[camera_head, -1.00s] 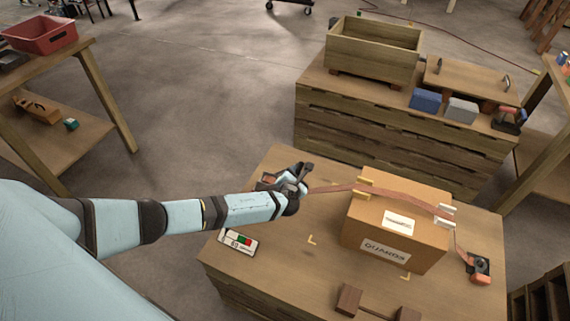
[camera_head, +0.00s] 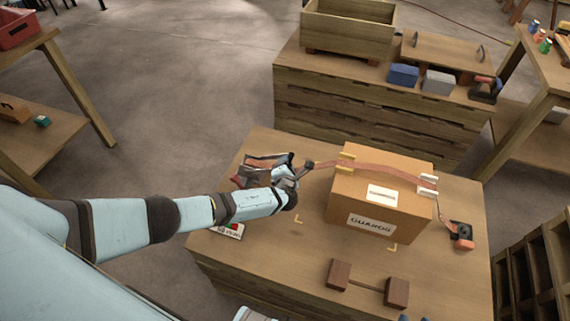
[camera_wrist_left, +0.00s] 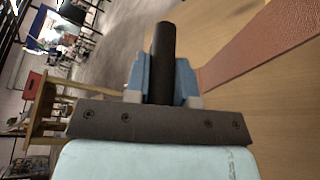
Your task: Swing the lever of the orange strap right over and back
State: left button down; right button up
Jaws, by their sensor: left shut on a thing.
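The orange strap (camera_head: 385,170), reddish-orange, runs over the top of a cardboard box (camera_head: 350,202). Its ratchet buckle (camera_head: 268,161) is left of the box, partly hidden by my left gripper. My left gripper (camera_head: 290,178) is at the buckle's near side. In the left wrist view, its blue fingers are shut on a dark round bar, the lever's handle (camera_wrist_left: 162,55). The strap also shows there at the right (camera_wrist_left: 265,50). The lever's exact angle is hard to tell.
An orange-and-black strap end (camera_head: 461,234) lies right of the box on the wooden bench (camera_head: 270,262). A dark wooden block piece (camera_head: 340,275) lies in front. A label card (camera_head: 230,231) is under my left arm. A crate (camera_head: 348,28) stands on the chest behind.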

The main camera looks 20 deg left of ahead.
pick_arm(q)
jog(key=shift+f, duration=0.1)
jog(key=c, duration=1)
grip_release()
jog(key=shift+f, duration=0.1)
jog(key=shift+o, duration=0.2)
jog(key=shift+s+d, duration=0.1)
jog(key=shift+s, duration=0.1)
jog(key=p+v, duration=0.2)
jog(key=v, duration=1.1)
jog(key=shift+s+p, duration=0.2)
jog(key=shift+p, duration=0.15)
